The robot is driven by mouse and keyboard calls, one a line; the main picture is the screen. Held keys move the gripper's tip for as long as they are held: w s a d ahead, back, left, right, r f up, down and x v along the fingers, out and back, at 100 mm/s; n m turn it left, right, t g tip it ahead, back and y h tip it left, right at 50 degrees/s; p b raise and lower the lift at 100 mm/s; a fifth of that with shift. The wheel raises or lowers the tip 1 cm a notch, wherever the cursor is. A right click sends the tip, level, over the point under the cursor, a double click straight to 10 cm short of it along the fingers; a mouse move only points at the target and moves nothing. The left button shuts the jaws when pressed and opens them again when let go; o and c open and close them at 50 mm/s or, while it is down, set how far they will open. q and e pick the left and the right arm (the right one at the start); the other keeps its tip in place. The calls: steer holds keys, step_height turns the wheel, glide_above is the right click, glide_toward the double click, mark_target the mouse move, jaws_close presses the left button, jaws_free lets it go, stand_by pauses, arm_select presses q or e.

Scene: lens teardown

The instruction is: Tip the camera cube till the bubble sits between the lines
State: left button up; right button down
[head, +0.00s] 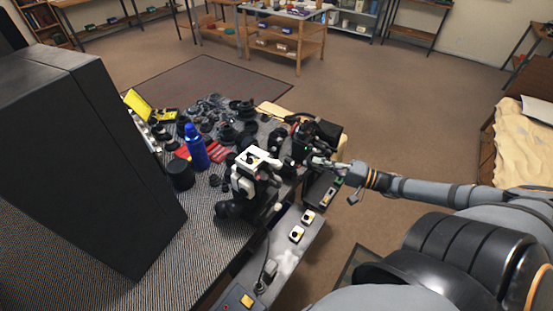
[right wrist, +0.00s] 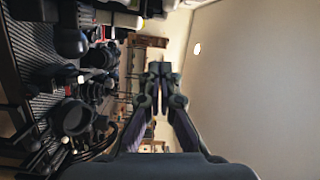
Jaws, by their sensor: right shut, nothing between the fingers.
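A white and black upright device (head: 250,180) stands at the right edge of the patterned table, with a dark round mark on its white top. I cannot tell whether it is the camera cube. No bubble or level lines can be made out. My right gripper (head: 312,160) reaches in from the right beside dark equipment at the table's right edge, to the right of the white device. In the right wrist view my right gripper's fingertips (right wrist: 159,72) meet, with nothing held. My left gripper is not in view.
A blue bottle (head: 196,147), a black cylinder (head: 180,173) and many dark lens parts crowd the table (head: 207,245). A large black box (head: 80,160) blocks the left. A grey shelf with buttons (head: 285,260) runs along the table's right side. Brown floor lies beyond.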

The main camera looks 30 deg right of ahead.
steer(key=w+a+r+m+b, duration=0.1)
steer(key=w+a+b, duration=0.3)
steer(key=w+a, duration=0.3)
steer(key=shift+a, duration=1)
steer(key=shift+s+a+r, duration=0.2)
steer(key=shift+s+a, duration=0.1)
steer(key=shift+a, duration=0.35)
